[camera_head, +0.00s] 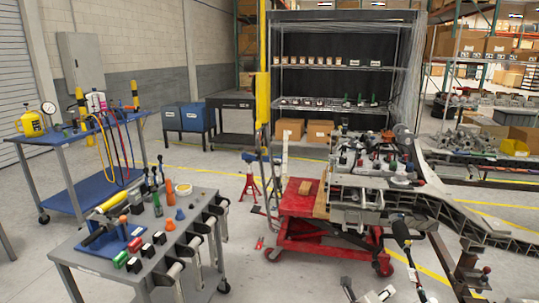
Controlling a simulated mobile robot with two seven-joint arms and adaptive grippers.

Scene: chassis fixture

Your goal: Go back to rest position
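The chassis fixture (455,205) stands at the right, with a long grey rail running to the right edge. Clamps and metal parts (375,160) sit on top of it. A black tool-like part (402,235) hangs at its front. A red wheeled lift cart (302,203) stands under its left end.
A grey tool cart (105,262) with several hand tools stands at the front left. A blue-topped cart (70,137) is behind it. A yellow post (262,97) and a red jack stand (249,182) stand near the middle. Shelves (340,103) line the back. Open floor lies between the tool cart and lift cart.

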